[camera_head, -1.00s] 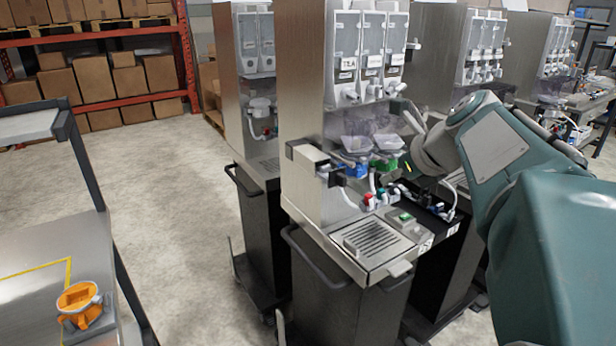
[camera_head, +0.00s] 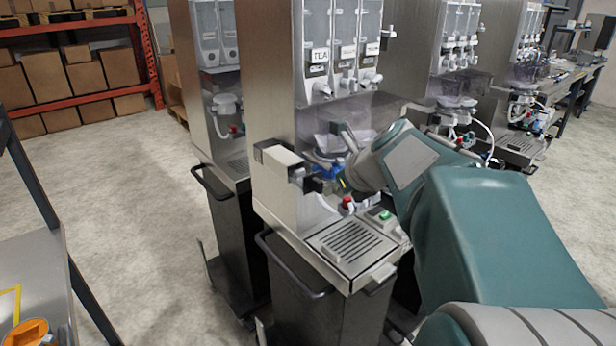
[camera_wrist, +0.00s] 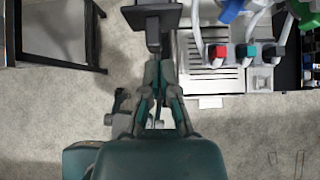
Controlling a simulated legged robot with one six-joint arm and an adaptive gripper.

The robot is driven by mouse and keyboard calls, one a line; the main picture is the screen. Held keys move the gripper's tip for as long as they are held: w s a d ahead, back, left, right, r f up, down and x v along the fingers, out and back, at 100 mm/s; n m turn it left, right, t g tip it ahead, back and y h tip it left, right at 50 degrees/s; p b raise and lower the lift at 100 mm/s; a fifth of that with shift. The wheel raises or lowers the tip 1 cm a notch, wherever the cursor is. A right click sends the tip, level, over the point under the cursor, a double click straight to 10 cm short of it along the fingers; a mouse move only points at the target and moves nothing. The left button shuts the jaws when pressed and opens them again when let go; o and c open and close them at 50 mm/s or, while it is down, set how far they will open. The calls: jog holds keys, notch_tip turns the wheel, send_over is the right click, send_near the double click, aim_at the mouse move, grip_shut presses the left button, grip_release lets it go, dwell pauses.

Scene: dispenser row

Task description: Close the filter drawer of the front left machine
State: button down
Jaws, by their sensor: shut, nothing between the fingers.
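The front left machine (camera_head: 274,85) is a tall metal dispenser with a TEA label. A pale box (camera_head: 282,160) with dark ends sticks out at its left side, and a black bracket-like part (camera_head: 313,182), seemingly the filter drawer's handle, shows at the box's right end. In the wrist view a black plate on a stem (camera_wrist: 153,14) lies just beyond my fingertips. My gripper (camera_wrist: 160,65) is shut and empty, pointing at that plate; I cannot tell whether they touch. In the head view my wrist hides much of the gripper and the machine's mixing area.
The drip tray (camera_head: 350,245) sits below, with red and green fittings (camera_wrist: 245,53) beside it in the wrist view. Another machine (camera_head: 208,90) stands behind left. A metal table (camera_head: 30,265) is at the left, with clear floor between.

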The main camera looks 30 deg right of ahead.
aim_at(312, 175)
jog(key=shift+w+a, duration=0.1)
jog(key=shift+w, duration=0.15)
jog(key=shift+a, duration=0.15)
jog(key=shift+w+a, duration=0.1)
jog(key=shift+w, duration=0.1)
jog(key=w, duration=0.5)
jog(key=shift+w+a, duration=0.15)
jog(key=shift+w, duration=0.05)
jog(key=shift+r, duration=0.1)
